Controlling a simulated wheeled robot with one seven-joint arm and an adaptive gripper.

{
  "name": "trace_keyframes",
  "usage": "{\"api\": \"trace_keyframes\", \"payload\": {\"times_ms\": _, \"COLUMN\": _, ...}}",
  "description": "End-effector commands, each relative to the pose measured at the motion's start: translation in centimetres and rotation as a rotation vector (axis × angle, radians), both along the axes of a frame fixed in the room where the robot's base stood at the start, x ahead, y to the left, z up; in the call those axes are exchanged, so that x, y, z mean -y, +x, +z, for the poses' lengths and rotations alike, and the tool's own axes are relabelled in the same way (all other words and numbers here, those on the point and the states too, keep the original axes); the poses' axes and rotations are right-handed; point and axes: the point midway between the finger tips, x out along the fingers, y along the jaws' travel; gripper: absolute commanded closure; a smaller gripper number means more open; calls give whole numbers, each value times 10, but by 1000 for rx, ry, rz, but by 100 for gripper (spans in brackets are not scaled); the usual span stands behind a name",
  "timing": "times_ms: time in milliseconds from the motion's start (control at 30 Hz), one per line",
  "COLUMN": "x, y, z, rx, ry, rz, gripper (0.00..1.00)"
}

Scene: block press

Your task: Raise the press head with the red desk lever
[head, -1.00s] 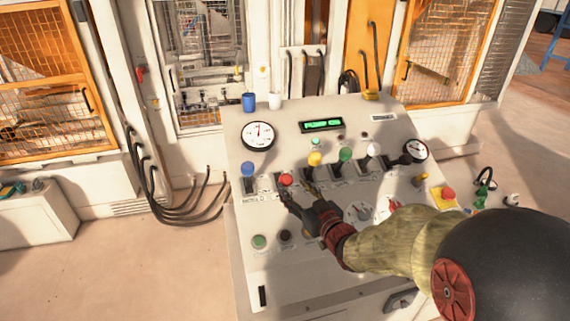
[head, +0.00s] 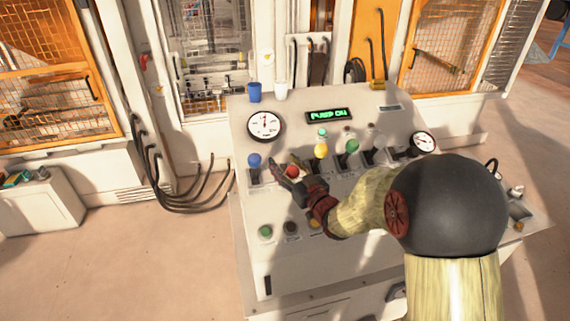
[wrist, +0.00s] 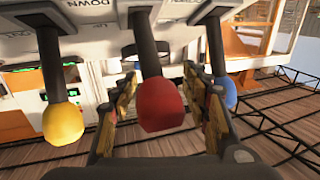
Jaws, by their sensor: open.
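The red desk lever has a red knob (head: 292,171) and stands in the row of coloured levers on the sloped desk. In the wrist view its red knob (wrist: 161,104) on a dark stem sits between my two open fingers. My gripper (head: 284,166) is open around the red knob. I cannot tell whether either finger touches it. The press head cannot be clearly made out behind the mesh of the press enclosure (head: 208,45).
A blue lever (head: 254,160) stands left of the red one, and a yellow lever (head: 321,151) right of it. Green and white levers follow. The display (head: 328,115) reads "PUMP ON". Blue and white cups (head: 254,92) stand on the desk's back edge.

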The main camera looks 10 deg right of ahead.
Motion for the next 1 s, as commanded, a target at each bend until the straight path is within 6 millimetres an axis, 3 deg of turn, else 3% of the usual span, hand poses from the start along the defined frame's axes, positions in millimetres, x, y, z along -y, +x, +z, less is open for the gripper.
{"api": "trace_keyframes", "payload": {"times_ms": 233, "x": 0, "y": 1, "z": 0, "rx": 0, "ry": 0, "rz": 0, "gripper": 54}}
{"api": "trace_keyframes", "payload": {"times_ms": 1000, "x": 0, "y": 0, "z": 0, "rx": -1, "ry": 0, "rz": 0, "gripper": 97}}
